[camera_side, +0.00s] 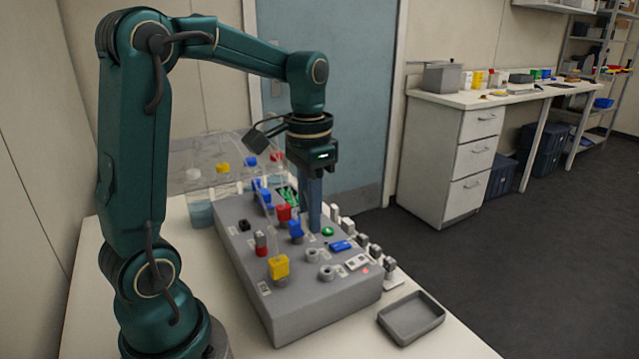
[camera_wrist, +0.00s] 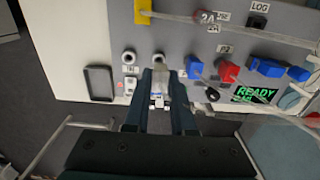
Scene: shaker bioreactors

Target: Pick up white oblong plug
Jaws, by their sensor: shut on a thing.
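My gripper (camera_side: 313,226) points down over the far middle of the grey panel (camera_side: 310,310) in the side view, its fingertips close above the surface. It also shows from behind in the wrist view (camera_wrist: 162,80). The jaws are shut on a pale piece, seemingly the white oblong plug (camera_wrist: 162,77), between the fingertips. In the side view the fingers hide this piece. Whether it touches the panel I cannot tell.
Two round grey sockets (camera_side: 326,272) and a small blue display (camera_side: 341,246) are close to the fingers. A blue plug (camera_side: 296,229), a yellow plug (camera_side: 279,268) and a red plug (camera_side: 284,212) stand on the panel. An empty grey tray (camera_side: 411,319) lies right of it.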

